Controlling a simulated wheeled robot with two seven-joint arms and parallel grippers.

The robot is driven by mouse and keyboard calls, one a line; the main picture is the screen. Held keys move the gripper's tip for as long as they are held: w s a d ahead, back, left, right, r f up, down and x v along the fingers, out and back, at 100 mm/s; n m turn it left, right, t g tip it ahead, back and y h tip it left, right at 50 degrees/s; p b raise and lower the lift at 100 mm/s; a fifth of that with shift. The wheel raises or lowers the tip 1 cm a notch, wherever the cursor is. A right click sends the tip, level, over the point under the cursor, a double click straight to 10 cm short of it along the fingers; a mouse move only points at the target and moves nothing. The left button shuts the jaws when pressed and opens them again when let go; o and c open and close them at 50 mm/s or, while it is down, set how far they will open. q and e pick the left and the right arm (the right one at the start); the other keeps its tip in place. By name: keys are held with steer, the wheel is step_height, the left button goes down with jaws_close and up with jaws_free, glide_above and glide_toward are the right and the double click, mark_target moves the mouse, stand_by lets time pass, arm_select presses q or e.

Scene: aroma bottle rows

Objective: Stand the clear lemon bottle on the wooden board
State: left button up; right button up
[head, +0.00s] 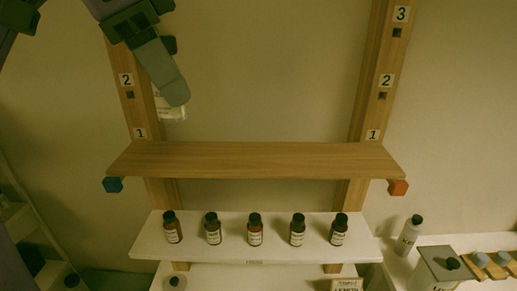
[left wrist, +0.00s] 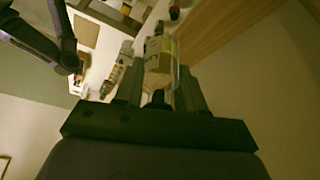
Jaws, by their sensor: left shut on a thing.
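My left gripper (head: 174,96) comes in from the top left, in front of the left wooden post. It is shut on a clear bottle with a pale label (head: 172,114). The gripper hides much of this bottle in the head view; its base shows above the left part of the wooden board (head: 255,160), apart from it. In the left wrist view the held bottle (left wrist: 158,58) is between the fingers, and wood shows at the upper right. The label cannot be read. The bare board spans both posts at the marks 1. My right gripper does not show clearly.
Several dark bottles (head: 254,232) stand in a row on a white shelf (head: 145,240) below the board.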

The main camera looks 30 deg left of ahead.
arm_select(q)
steer(key=w+d+f, duration=0.1)
steer(key=w+f, duration=0.2)
steer(key=w, duration=0.1)
steer(key=w+d+f, duration=0.2)
steer(key=w+f, duration=0.1)
steer(key=w, duration=0.1)
steer(key=w+d+f, duration=0.2)
steer(key=w+f, duration=0.2)
steer(key=shift+w+d, duration=0.1)
steer(key=shift+w, duration=0.15)
step_height(320, 180, down, 2)
steer(key=shift+f, duration=0.25)
steer(key=shift+s+f, duration=0.1)
steer(key=shift+f, duration=0.15)
steer(key=o, duration=1.1)
steer(key=v, duration=1.2)
steer(key=shift+d+r, duration=0.15)
steer(key=shift+r, duration=0.05)
